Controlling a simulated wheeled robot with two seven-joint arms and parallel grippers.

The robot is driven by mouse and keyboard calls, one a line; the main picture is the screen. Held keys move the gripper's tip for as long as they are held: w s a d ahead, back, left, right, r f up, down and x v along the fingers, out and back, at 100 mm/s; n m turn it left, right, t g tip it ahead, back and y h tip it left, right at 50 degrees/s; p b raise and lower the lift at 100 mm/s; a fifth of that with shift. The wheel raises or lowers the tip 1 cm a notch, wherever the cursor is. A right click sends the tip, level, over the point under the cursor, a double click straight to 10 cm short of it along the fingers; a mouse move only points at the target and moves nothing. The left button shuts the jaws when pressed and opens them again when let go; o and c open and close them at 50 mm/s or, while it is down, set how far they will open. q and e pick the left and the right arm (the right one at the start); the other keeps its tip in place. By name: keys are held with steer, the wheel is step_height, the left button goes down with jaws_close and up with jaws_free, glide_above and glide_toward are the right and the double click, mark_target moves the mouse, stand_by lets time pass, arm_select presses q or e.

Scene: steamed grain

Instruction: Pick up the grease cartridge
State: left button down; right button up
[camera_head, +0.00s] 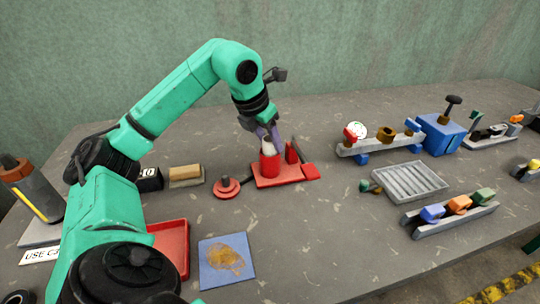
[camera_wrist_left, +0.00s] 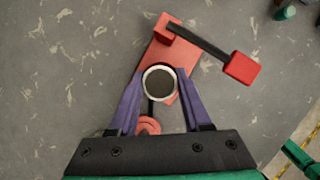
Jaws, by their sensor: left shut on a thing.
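The grease cartridge (camera_head: 267,146) is a pale, upright cylinder at a red cup on the red stand (camera_head: 289,178), in the middle of the table. In the left wrist view its round end (camera_wrist_left: 159,82) shows a white rim and a dark centre. My left gripper (camera_head: 264,133) points down over the stand, its purple fingers shut on the cartridge from two sides. The fingers also show in the left wrist view (camera_wrist_left: 158,98). The cartridge's lower part is hidden, and I cannot tell whether it is raised. My right gripper is not in view.
A red disc (camera_head: 227,187) lies left of the stand; a red-ended lever (camera_wrist_left: 240,67) is beside the cartridge. A red tray (camera_head: 182,257) and blue stained cloth (camera_head: 215,275) are nearer. A grated tray (camera_head: 411,181) and block rack (camera_head: 448,223) are right. The front middle is clear.

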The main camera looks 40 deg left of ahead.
arm_select(q)
steer(key=shift+r, duration=0.1)
steer(key=shift+r, duration=0.25)
step_height(320, 180, up, 19)
steer(key=p, duration=1)
steer(key=shift+r, duration=0.2)
